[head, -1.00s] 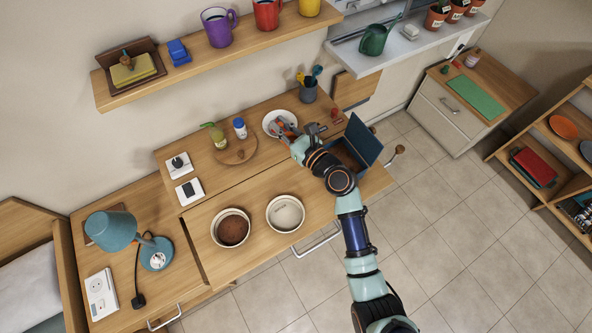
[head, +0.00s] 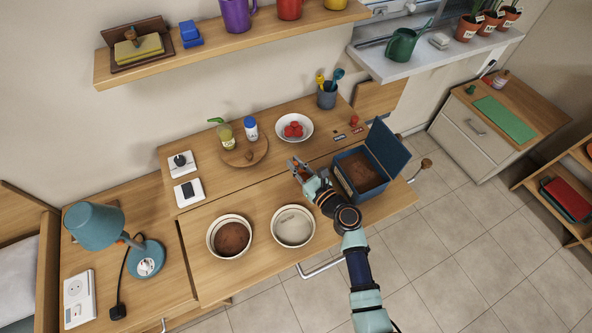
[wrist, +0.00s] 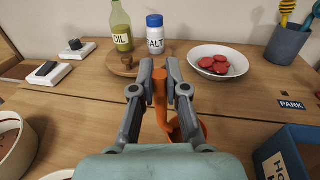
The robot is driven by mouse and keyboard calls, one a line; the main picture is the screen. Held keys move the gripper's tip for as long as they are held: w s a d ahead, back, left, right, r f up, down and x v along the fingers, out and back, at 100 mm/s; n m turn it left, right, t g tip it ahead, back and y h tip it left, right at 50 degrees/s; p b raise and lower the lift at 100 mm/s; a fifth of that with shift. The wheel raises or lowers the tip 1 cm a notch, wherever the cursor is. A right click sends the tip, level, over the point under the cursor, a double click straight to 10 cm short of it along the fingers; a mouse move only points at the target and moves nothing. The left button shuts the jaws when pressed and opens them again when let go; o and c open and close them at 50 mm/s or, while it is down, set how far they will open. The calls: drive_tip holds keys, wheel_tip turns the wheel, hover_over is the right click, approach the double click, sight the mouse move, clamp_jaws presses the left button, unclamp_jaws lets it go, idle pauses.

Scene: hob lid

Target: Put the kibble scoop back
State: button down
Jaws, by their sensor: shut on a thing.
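My gripper (wrist: 160,72) is shut on the upright handle of the orange kibble scoop (wrist: 159,100). The scoop's rounded part shows below, behind my right finger, partly hidden by my wrist. In the head view my gripper (head: 297,165) is over the table, left of the open blue box (head: 343,182), and the scoop is mostly hidden there. The box holds brown kibble (head: 360,170), and its lid (head: 388,148) stands open on the right. In the wrist view the box (wrist: 290,150) is at lower right, apart from the scoop.
A bowl of brown kibble (head: 213,245) and a pale bowl (head: 293,208) stand at the front. Behind are a white bowl with red pieces (head: 282,136), a round board (head: 230,158) with oil and salt, and a utensil cup (head: 326,99). A PARK label (wrist: 290,104) lies near the box.

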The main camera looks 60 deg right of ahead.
drive_tip(key=shift+f, duration=0.6)
drive_tip(key=shift+r, duration=0.15)
drive_tip(key=c, duration=1.6)
unclamp_jaws()
drive_tip(key=shift+f, duration=0.2)
drive_tip(key=o, duration=0.4)
drive_tip(key=shift+r, duration=0.1)
